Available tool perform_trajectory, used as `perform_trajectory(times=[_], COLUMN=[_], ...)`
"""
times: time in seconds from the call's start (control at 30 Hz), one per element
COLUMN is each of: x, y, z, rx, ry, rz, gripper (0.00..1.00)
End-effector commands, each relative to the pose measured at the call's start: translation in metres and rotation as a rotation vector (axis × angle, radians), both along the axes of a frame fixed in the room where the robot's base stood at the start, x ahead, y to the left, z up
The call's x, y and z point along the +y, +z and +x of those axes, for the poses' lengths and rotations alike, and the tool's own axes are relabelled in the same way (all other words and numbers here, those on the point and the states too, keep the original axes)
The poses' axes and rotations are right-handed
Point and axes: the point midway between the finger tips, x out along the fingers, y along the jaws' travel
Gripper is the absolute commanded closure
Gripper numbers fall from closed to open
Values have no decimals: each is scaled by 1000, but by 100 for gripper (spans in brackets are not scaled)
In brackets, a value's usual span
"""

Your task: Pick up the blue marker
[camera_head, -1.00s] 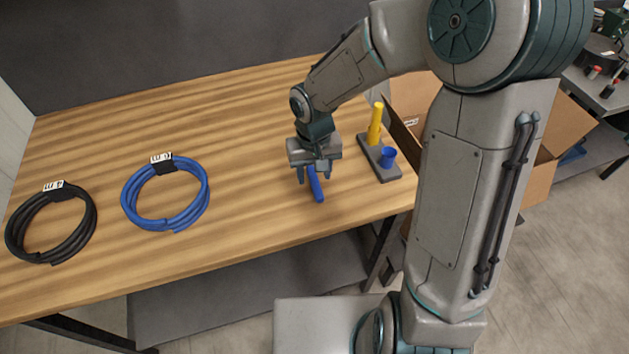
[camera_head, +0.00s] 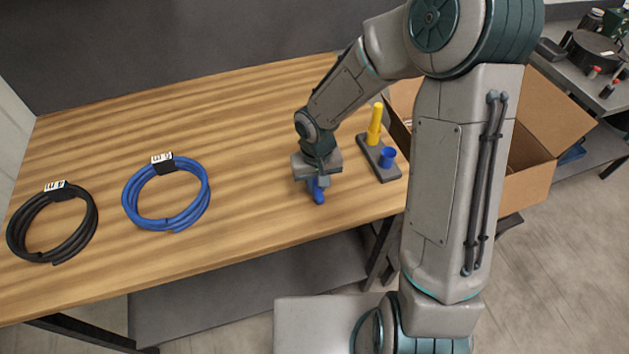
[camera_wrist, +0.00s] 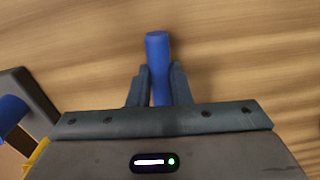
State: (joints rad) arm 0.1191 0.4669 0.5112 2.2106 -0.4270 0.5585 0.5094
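The blue marker (camera_head: 319,195) is near the front right edge of the wooden table, under my gripper (camera_head: 317,184). In the wrist view the marker (camera_wrist: 158,55) runs between the two fingers of my gripper (camera_wrist: 159,78), its far end sticking out past the tips. The fingers are close on both sides and look shut on it. The marker's near part is hidden by my gripper. It appears to be at table level; I cannot tell whether it touches the wood.
A dark grey holder (camera_head: 388,174) with an upright yellow marker (camera_head: 375,124) and a blue cup-like piece (camera_head: 388,157) stands to the right. A blue cable coil (camera_head: 130,192) and a black one (camera_head: 15,232) lie left. An open cardboard box (camera_head: 528,187) is beyond the table's right edge.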

Motion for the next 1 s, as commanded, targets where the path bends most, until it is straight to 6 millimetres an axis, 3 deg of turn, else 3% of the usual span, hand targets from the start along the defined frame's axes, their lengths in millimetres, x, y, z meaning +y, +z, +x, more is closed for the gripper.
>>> perform_trajectory(times=[0.67, 0.87, 1.0], x=[0, 0, -3], y=[4, 22, 45], z=[1, 1, 2], rx=[-2, -5, -6], ry=[0, 0, -4], rz=[-1, -1, -1], gripper=[100, 100, 100])
